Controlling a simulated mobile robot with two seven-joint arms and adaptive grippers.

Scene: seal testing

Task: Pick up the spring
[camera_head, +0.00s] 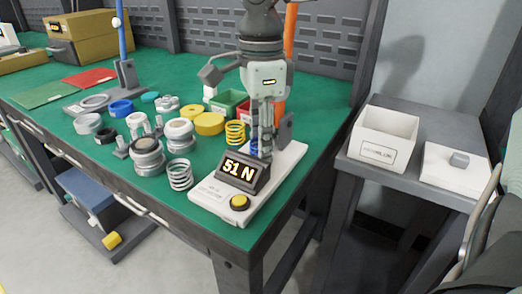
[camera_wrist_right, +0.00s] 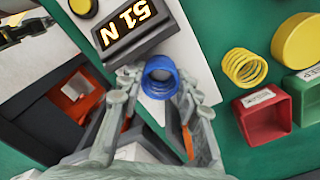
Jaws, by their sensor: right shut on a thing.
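My right gripper (camera_head: 264,150) points down over the tester (camera_head: 219,209) with the "51 N" display. In the right wrist view, its fingers (camera_wrist_right: 160,86) are shut on a small blue spring (camera_wrist_right: 161,78). The blue spring (camera_head: 254,147) shows partly behind the fingers in the head view, close to the tester's display; I cannot tell whether it touches the tester's base. A yellow spring (camera_head: 235,133) and a silver spring (camera_head: 180,174) stand on the green mat left of the tester. The yellow spring (camera_wrist_right: 245,68) also shows in the right wrist view. My left gripper is out of view.
Red and green bins (camera_head: 229,100) stand behind the yellow spring, beside yellow discs (camera_head: 209,123). Several grey rings and fittings (camera_head: 147,155) crowd the mat to the left. A white bin (camera_head: 384,141) stands on a grey side table at right.

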